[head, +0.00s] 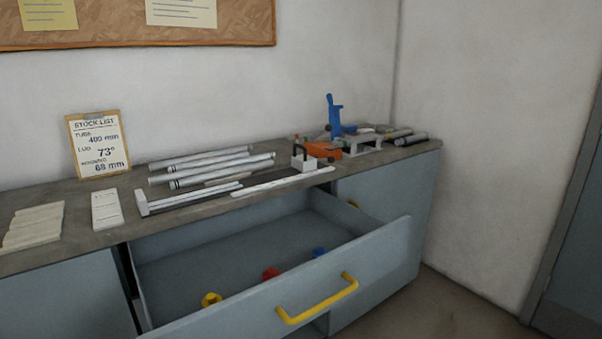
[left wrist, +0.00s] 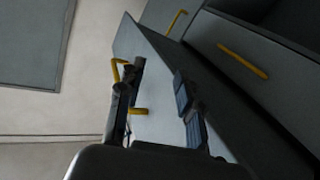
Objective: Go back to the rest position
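The head view shows neither of my grippers. In the left wrist view, my left gripper (left wrist: 158,90) has its two dark fingers apart. I see nothing held between them. Part of a yellow handle (left wrist: 138,111) shows between the fingers, and the left finger hides some of it. I cannot tell how far off it is, but no finger is visibly closed on it. In the head view, a grey drawer (head: 210,261) stands pulled out, with a yellow handle (head: 318,299) on its front. My right gripper is in no view.
Yellow, red and blue pieces (head: 270,273) lie in the drawer. The worktop (head: 75,209) above carries several tubes (head: 212,169), pale slabs (head: 34,224), a stock list board (head: 96,144) and a blue upright tool (head: 334,115). Bare floor (head: 425,306) lies right of the cabinet.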

